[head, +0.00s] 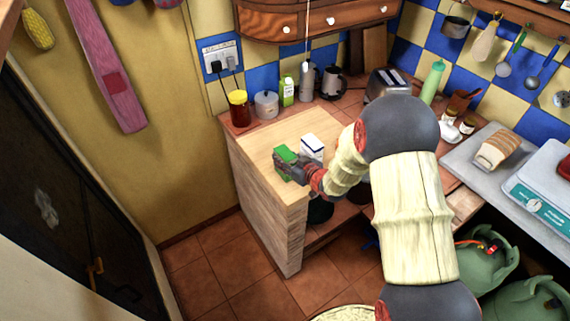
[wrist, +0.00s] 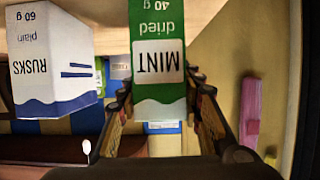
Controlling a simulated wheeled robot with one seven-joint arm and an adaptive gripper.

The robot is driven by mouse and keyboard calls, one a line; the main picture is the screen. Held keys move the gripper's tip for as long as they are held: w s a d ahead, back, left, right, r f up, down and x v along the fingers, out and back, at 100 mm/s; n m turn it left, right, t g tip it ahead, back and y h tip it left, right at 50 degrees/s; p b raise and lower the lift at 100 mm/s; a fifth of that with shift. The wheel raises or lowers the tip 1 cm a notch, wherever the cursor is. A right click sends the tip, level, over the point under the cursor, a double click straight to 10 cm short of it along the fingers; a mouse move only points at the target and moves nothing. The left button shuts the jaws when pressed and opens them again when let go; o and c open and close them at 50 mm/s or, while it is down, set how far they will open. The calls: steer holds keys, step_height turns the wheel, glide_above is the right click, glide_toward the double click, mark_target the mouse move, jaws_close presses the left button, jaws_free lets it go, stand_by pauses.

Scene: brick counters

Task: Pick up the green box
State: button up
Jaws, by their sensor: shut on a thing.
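The green box (head: 284,154) is at the left part of the wooden counter top (head: 262,140). In the wrist view the green box (wrist: 158,62) is labelled "dried MINT" and sits between my two fingers, its lettering upside down in the picture. My gripper (head: 288,164) is shut on it; it also shows in the wrist view (wrist: 160,110). I cannot tell whether the box touches the counter or is slightly raised. Part of the box is hidden by my fingers in the head view.
A white and blue rusks box (head: 312,147) stands close to the right of the green box; it also shows in the wrist view (wrist: 52,60).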

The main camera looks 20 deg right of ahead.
steer(key=c, duration=0.4)
steer(key=shift+r, duration=0.1)
